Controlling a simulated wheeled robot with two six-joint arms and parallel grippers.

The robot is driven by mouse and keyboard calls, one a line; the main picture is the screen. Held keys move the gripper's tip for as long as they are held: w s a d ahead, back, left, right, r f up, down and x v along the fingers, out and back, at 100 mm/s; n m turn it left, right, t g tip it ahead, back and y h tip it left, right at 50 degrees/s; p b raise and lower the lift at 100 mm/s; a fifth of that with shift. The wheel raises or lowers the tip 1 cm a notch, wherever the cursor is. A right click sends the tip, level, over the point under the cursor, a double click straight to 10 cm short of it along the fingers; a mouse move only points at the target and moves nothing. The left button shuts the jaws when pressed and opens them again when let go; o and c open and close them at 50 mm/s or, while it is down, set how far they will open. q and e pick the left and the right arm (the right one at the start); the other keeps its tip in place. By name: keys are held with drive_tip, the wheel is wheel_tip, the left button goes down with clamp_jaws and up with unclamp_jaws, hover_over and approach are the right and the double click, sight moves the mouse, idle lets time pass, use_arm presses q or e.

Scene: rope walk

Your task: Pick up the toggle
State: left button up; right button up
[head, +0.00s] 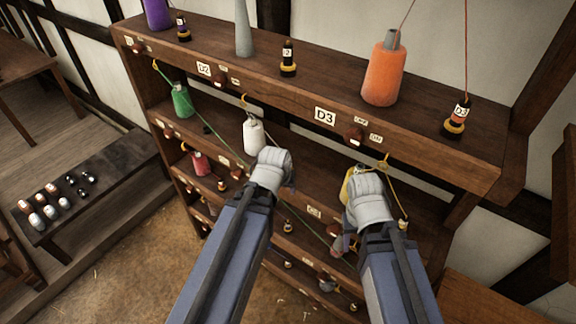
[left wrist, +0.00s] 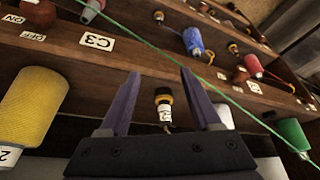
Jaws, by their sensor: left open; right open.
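No loose toggle can be made out for sure. Brown round knobs with ON and OFF labels sit on the shelf fronts, one beside the D3 plate (head: 353,135) and one beside the C3 plate (left wrist: 38,13). My left gripper (head: 272,164) is at the rack, just below the white spool (head: 253,136); its fingers hide what is beyond them. In the left wrist view its jaws (left wrist: 158,74) are open, with a small black and orange post (left wrist: 163,102) showing between them. My right gripper (head: 367,188) is open in front of a yellow spool (head: 347,183), partly hiding it.
The dark wooden rack holds an orange cone (head: 384,76), a grey cone (head: 243,30) and a green spool (head: 182,101). A green thread (left wrist: 180,62) crosses before the left jaws. A bench (head: 95,180) with several small pieces stands at the left. The floor between is clear.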

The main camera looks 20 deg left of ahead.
use_arm(q)
drive_tip(key=shift+w+a, duration=0.25)
drive_tip(key=shift+w, duration=1.75)
drive_tip(key=shift+w+a, duration=0.2)
drive_tip(key=shift+w, duration=1.75)
drive_tip(key=w, duration=0.3)
drive_tip(key=w+f, duration=0.1)
drive_tip(key=shift+w+a+b, duration=0.25)
drive_tip(key=shift+a+b, duration=0.05)
drive_tip(key=shift+b, duration=0.1)
drive_tip(key=shift+f, duration=0.2)
drive_tip(key=shift+r, duration=0.15)
drive_tip(key=shift+c, duration=0.3)
clamp_jaws()
